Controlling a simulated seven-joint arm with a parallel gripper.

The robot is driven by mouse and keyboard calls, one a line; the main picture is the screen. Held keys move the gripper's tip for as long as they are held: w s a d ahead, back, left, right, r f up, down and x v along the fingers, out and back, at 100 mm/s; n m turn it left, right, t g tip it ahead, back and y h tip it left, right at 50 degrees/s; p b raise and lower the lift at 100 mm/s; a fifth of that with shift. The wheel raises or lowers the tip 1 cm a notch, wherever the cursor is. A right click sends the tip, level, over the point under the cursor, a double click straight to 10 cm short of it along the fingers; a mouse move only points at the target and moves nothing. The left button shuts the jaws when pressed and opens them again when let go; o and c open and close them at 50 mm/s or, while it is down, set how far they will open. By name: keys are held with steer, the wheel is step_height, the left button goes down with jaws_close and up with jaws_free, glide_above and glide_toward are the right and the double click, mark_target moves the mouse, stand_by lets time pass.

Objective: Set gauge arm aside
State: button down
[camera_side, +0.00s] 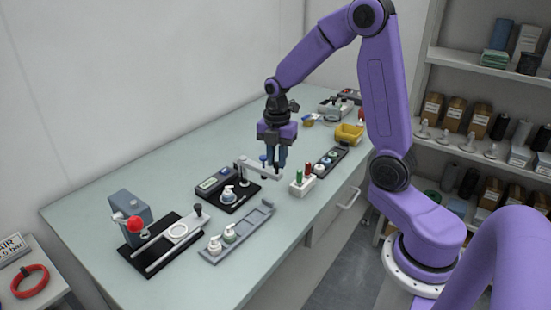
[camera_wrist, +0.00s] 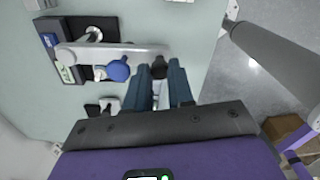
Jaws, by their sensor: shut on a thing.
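The gauge arm (camera_side: 258,170) is a light grey bar above the black gauge base (camera_side: 234,199). In the wrist view the gauge arm (camera_wrist: 100,53) runs across the upper left, with a blue knob (camera_wrist: 118,70) at its side. My gripper (camera_side: 279,167) points down at the bar's right end. In the wrist view my gripper (camera_wrist: 159,68) is shut on the black knob (camera_wrist: 158,66) of the gauge arm. A white-topped part (camera_side: 228,194) stands on the gauge base. Whether the bar still touches its mount is hard to tell.
A grey tray (camera_side: 238,233) with pump caps, a red-knobbed press (camera_side: 130,219) and a white holder with green and red pieces (camera_side: 302,183) stand nearby. Bare table lies behind the gauge.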

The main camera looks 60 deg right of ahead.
steer(key=shift+d, duration=0.15)
steer(key=c, duration=1.3)
jaws_free()
steer(key=shift+o, duration=0.2)
step_height(320, 180, up, 18)
steer(key=shift+f, duration=0.25)
steer(key=s+a+f+m, duration=0.4)
steer(key=s+a+f, duration=0.2)
steer(key=s+a, duration=0.45)
steer(key=s+a+f+m, duration=0.1)
steer(key=s+f+m, duration=0.1)
steer(key=s, duration=0.5)
steer(key=s+a+f+m, duration=0.2)
steer(key=s+f, duration=0.3)
steer(key=s, duration=0.2)
steer(key=shift+s, duration=0.4)
